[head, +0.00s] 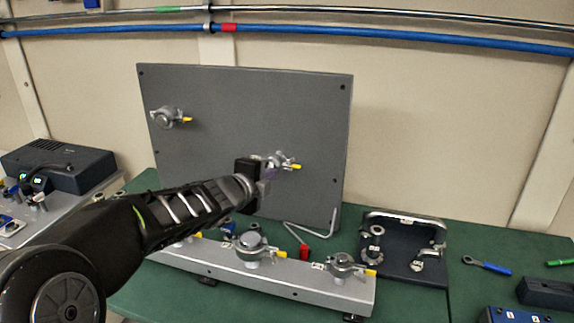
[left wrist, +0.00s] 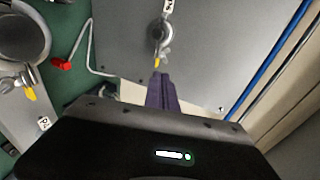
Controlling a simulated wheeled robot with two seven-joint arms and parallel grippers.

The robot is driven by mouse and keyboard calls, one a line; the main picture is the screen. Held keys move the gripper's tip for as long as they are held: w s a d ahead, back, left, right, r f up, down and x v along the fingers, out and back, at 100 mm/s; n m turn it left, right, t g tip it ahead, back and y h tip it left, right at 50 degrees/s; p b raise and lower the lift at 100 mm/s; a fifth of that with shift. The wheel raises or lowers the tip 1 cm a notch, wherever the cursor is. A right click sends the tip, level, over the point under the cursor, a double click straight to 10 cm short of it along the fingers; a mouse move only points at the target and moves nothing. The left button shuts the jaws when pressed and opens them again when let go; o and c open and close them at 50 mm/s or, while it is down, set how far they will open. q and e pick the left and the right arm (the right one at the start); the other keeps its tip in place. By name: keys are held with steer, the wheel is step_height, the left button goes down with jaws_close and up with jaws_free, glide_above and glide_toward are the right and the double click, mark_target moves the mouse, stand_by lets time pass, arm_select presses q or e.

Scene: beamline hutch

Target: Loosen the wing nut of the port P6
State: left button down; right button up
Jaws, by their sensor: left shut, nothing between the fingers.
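A clamped port with a yellow-tipped wing nut (head: 294,166) sits on the upright grey panel (head: 240,95), just beyond my left gripper. In the left wrist view the port (left wrist: 161,33) shows with its wing nut (left wrist: 165,55); the tag above it starts with P, but its number is cut off. My left gripper (head: 266,181) is shut and empty. In the left wrist view its purple fingers (left wrist: 160,90) point at the wing nut, with their tips close to the yellow tip; I cannot tell whether they touch. My right gripper is not in view.
Another clamped port (head: 167,117) is at the panel's upper left. A grey rail (head: 290,278) with several clamped ports stands in front. A red-handled hex key (head: 304,252) lies between. A dark fixture (head: 405,245) and a blue-handled wrench (head: 487,266) are at right.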

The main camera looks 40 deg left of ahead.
arm_select(q)
steer(key=b, duration=0.2)
glide_toward(293, 161)
step_height(293, 161, down, 2)
steer(key=w, duration=0.2)
steer(key=shift+w+a+p, duration=0.1)
steer(key=shift+w+a, duration=0.2)
steer(key=shift+w, duration=0.35)
steer(key=shift+w+a+p, duration=0.15)
steer(key=shift+w+a, duration=0.1)
steer(key=shift+w, duration=0.4)
steer(key=shift+w+a+p, duration=0.1)
steer(key=shift+w+a, duration=0.2)
steer(key=shift+w, duration=0.35)
steer(key=n+y+b, duration=0.1)
steer(key=b, duration=0.6)
steer(key=n+g+y+b, duration=0.1)
steer(key=b, duration=0.5)
steer(key=d+n+y+b, duration=0.1)
steer(key=b, duration=0.6)
steer(key=shift+w+f+y+b, duration=0.1)
steer(key=shift+w+y+b, duration=0.2)
steer(key=shift+w+b, duration=0.1)
steer(key=shift+w, duration=0.1)
